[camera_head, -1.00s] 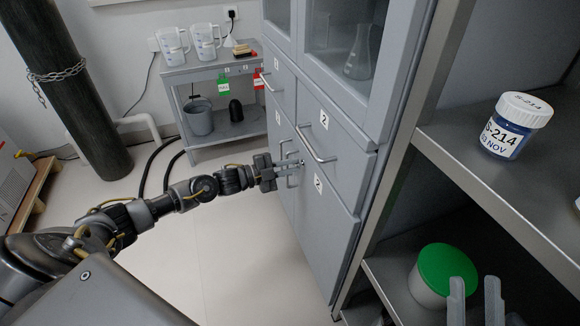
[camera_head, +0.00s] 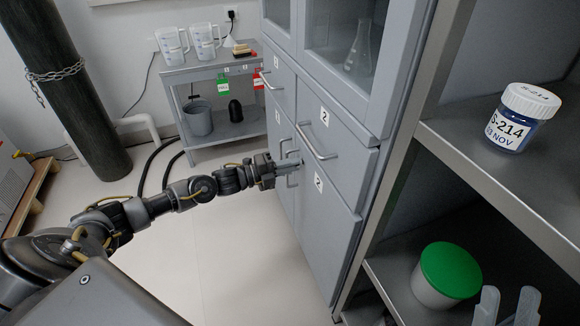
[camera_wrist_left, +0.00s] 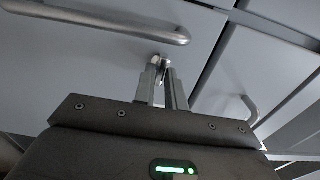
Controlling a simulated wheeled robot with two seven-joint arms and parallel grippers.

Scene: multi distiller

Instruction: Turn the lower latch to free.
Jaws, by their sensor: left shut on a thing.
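The lower latch (camera_wrist_left: 160,61) is a small metal piece on the grey cabinet front, seen in the left wrist view between my fingertips. My left gripper (camera_wrist_left: 161,76) is shut on it, its two fingers pointing straight at the cabinet. In the head view my left gripper (camera_head: 294,165) reaches the cabinet (camera_head: 325,228) from the left, beside the door handles. The latch is mostly hidden there by the fingers. My right gripper (camera_head: 507,305) shows only its two pale fingers at the bottom right, apart with nothing visible between them.
A bar handle (camera_head: 316,146) is just right of my left gripper; another handle (camera_wrist_left: 250,110) shows in the wrist view. A cart (camera_head: 215,68) stands behind.

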